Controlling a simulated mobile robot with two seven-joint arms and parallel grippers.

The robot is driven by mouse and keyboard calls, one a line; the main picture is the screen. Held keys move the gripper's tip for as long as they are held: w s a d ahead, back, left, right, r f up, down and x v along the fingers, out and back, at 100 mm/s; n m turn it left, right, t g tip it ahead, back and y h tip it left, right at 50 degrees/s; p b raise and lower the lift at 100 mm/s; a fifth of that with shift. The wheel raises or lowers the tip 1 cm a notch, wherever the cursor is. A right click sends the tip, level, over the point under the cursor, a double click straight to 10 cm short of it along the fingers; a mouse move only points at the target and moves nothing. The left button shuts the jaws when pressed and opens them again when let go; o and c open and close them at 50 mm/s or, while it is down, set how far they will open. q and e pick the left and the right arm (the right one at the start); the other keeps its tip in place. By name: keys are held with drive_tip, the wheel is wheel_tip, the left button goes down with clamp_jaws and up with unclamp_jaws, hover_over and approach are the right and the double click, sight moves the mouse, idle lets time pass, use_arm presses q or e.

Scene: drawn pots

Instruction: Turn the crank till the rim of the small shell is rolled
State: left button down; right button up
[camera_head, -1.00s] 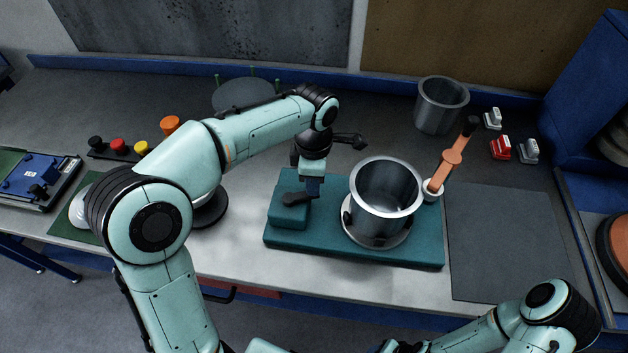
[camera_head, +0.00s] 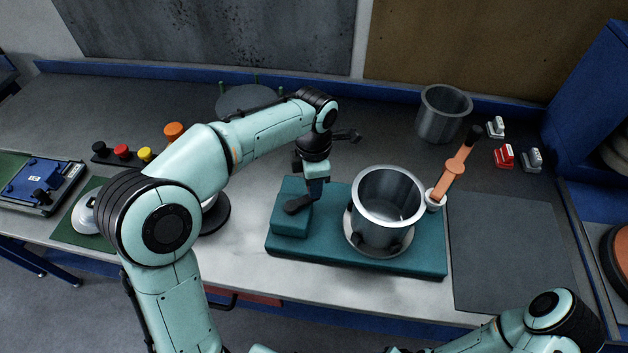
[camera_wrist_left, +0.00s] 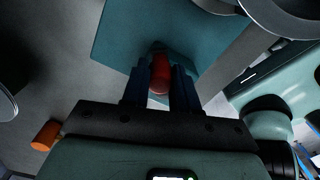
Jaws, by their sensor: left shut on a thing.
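A grey metal shell (camera_head: 386,205) with a wide bright rim stands upright, open end up, on the round plate of the teal machine (camera_head: 410,262). Dark clamps sit at its foot. An orange lever (camera_head: 458,165) with a black knob leans up on the right, its pale roller (camera_head: 435,199) close beside the rim. My left gripper (camera_head: 317,190) is at the machine's left block, by the dark crank arm (camera_head: 298,205). In the left wrist view its fingers (camera_wrist_left: 160,88) are shut on the red crank knob (camera_wrist_left: 160,72). My right gripper is out of view.
A second grey pot (camera_head: 443,113) stands at the back. Red and grey small clips (camera_head: 506,156) lie to its right. A dark mat (camera_head: 508,250) lies bare right of the machine. Coloured knobs (camera_head: 122,152) stand far left.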

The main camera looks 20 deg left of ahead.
use_arm(q)
drive_tip(key=c, duration=0.9)
unclamp_jaws()
drive_tip(key=shift+o, duration=0.2)
wheel_tip(320, 180, up, 13)
drive_tip(key=p, duration=0.2)
drive_tip(key=shift+r, duration=0.2)
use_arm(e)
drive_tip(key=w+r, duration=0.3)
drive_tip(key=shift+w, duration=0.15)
